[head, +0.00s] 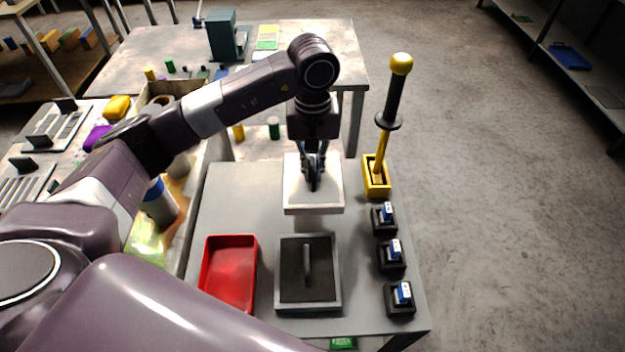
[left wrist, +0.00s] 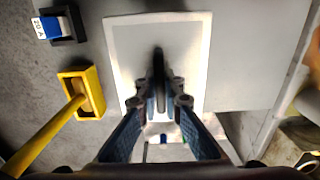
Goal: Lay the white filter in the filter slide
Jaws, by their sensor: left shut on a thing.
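My left gripper (head: 313,178) is shut on a dark upright handle at the middle of a square white plate, which I take as the white filter (head: 296,198). In the left wrist view the fingers (left wrist: 159,100) close on this handle, and the filter (left wrist: 125,50) has a pale rim. The filter looks level, with a soft shadow in front of it; its exact height over the table is hard to tell. In front of it lies a square grey frame with a dark inside and an upright bar, perhaps the filter slide (head: 290,287). My right gripper is out of view.
A red tray (head: 232,268) lies left of the grey frame on the grey table (head: 225,200). Several black holders with blue-and-white pieces (head: 392,252) line the right edge. A yellow holder (head: 376,182) with a tall black-handled tool (head: 393,100) stands right of the filter.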

